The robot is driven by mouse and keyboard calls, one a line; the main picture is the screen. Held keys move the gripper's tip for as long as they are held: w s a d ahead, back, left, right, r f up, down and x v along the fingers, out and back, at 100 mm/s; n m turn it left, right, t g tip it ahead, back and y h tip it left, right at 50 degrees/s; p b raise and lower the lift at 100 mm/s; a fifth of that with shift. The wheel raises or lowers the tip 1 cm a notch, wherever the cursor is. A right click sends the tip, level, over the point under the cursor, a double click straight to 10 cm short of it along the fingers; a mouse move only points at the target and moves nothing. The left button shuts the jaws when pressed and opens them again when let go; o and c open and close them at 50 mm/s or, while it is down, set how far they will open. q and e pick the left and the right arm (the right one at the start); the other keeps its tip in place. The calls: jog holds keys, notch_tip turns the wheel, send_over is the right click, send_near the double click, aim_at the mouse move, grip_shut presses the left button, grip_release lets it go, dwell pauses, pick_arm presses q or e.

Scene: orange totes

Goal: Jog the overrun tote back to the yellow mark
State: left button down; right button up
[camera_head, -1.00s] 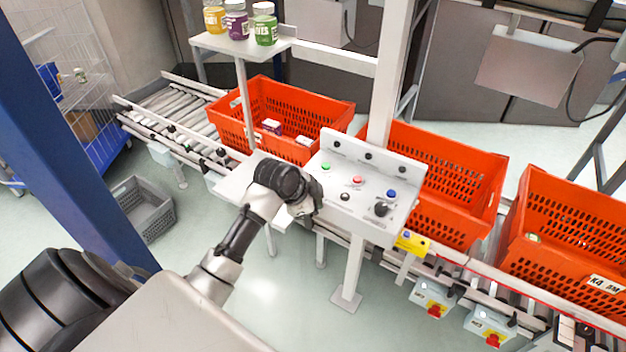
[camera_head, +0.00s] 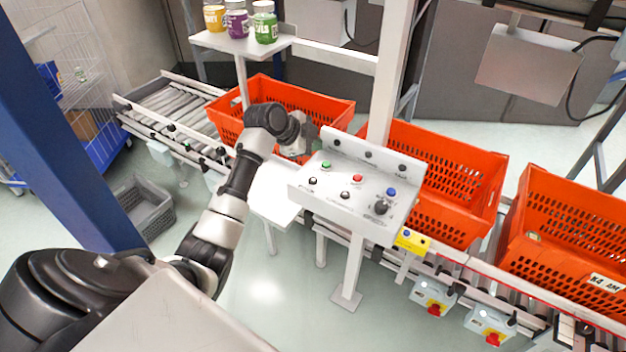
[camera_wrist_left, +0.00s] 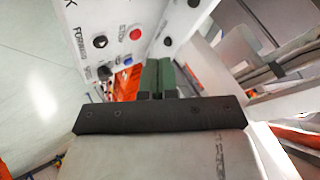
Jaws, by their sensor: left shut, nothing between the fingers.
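Three orange totes sit on the roller conveyor: a left one (camera_head: 335,112), a middle one (camera_head: 462,160) and a right one (camera_head: 560,262). I cannot tell which is the overrun one. A yellow block (camera_head: 411,240) sits by the rail below the middle tote; I cannot tell if it is the mark. A grey control panel (camera_head: 335,205) has green, red, blue and black buttons and a black knob (camera_head: 381,207). My left gripper (camera_head: 312,137) is shut and empty by the panel's upper left corner. Its green fingers (camera_wrist_left: 158,76) point past the panel buttons (camera_wrist_left: 135,34).
A shelf (camera_head: 235,44) with three jars stands behind the left tote. A white post (camera_head: 390,75) rises behind the panel. A grey crate (camera_head: 145,207) is on the floor at left. Switch boxes (camera_head: 432,296) hang below the conveyor. Floor in front of the panel is clear.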

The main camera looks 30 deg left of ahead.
pick_arm(q)
jog(key=b, duration=0.6)
send_over(313, 181)
notch_tip(313, 181, down, 7)
jog(key=shift+r, duration=0.15)
jog(key=shift+f+b, duration=0.3)
jog(key=shift+f, duration=0.65)
dwell(0.6)
jog(key=shift+f, duration=0.1)
jog(key=shift+f, duration=0.3)
